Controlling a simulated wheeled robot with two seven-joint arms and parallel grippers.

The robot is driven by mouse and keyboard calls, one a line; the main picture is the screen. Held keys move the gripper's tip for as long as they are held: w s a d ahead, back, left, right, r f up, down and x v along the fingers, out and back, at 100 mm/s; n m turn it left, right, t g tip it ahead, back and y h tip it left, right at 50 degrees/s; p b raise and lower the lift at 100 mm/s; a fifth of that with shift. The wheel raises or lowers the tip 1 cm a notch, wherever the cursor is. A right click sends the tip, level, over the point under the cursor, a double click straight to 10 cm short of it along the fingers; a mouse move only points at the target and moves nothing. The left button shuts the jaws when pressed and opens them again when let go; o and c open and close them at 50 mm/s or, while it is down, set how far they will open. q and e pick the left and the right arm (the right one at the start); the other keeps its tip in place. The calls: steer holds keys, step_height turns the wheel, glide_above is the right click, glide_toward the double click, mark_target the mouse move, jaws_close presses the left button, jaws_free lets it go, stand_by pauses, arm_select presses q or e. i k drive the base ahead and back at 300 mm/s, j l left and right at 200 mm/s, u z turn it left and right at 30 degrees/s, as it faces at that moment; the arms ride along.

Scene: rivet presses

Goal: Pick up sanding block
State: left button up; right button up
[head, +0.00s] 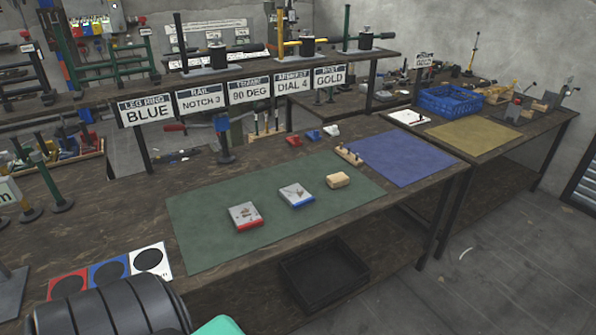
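A small tan block (338,180), which looks like the sanding block, lies on the green mat (200,225), toward its right end. To its left on the mat lie a box with a blue edge (296,195) and a box with a red edge (245,216). Nothing touches the tan block. Neither of my grippers shows in the head view. A dark ribbed part, probably mine, covers the bottom left corner.
A blue mat (400,158) adjoins the green one. A small wooden peg rack (349,155) stands behind the tan block. Labelled signs (250,91) line the raised shelf behind. A black bin (325,272) sits below the table's front edge. Red, blue and white discs' cards (109,272) lie left.

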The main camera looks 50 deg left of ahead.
mark_target(338, 180)
steer(key=u, duration=1.2)
